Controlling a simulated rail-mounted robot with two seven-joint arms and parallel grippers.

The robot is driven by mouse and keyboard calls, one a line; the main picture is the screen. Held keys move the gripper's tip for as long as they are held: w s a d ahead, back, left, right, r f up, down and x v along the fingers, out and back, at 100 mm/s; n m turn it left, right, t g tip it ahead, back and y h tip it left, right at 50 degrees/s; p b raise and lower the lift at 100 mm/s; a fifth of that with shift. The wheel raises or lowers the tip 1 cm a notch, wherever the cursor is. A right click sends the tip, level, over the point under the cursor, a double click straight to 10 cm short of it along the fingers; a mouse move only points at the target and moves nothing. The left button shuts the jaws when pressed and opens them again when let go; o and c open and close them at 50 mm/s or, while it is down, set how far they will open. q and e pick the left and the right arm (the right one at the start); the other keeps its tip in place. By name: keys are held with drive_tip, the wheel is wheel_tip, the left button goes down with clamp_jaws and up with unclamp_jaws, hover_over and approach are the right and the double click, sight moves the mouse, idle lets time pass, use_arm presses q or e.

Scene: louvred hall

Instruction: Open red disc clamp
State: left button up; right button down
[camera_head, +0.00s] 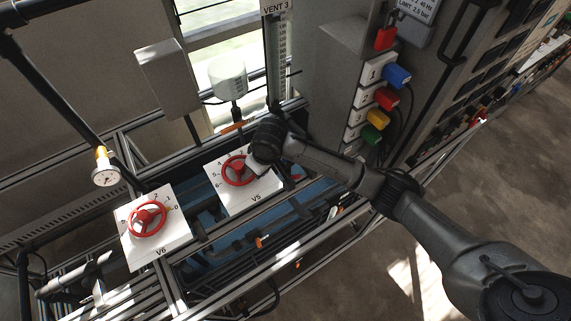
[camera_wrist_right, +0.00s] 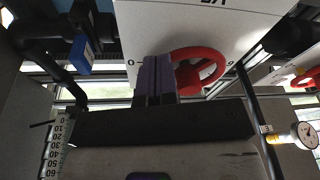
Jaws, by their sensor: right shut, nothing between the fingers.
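I cannot pick out a clamp by shape; the red round parts in view are two handwheels. One red handwheel (camera_head: 231,170) is on the white plate marked V5 (camera_head: 254,190). My right gripper (camera_head: 259,162) is shut and empty at this wheel's right side. In the right wrist view its fingers (camera_wrist_right: 154,80) stand beside the red rim (camera_wrist_right: 208,57), overlapping it in the picture; I cannot tell whether they touch. The other red handwheel (camera_head: 137,219) is on the white plate marked V6 (camera_head: 172,236). My left gripper is not in view.
A pressure gauge (camera_head: 105,176) hangs on a dark pipe at left. A grey cabinet (camera_head: 325,75) stands behind, with blue, red, yellow and green plugs (camera_head: 385,98) beside numbered labels. Metal frame rails (camera_head: 290,238) run along the front. Open floor (camera_head: 480,170) lies at right.

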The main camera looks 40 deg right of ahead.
drive_tip(key=w+d+r+m+g+h+p, duration=0.1)
drive_tip(key=w+d+r+m+g, duration=0.25)
drive_tip(key=d+r, duration=0.5)
drive_tip(key=p, duration=0.1)
approach(294, 177)
drive_tip(key=w+f, duration=0.3)
drive_tip(key=w, duration=0.1)
drive_tip(key=s+f, duration=0.1)
drive_tip(key=s+f+p, duration=0.1)
drive_tip(key=shift+s+d+g, duration=0.35)
drive_tip(key=shift+d, duration=0.05)
drive_tip(key=shift+s+a+f, duration=0.1)
drive_tip(key=shift+s+f, duration=0.35)
drive_tip(key=shift+s, duration=0.1)
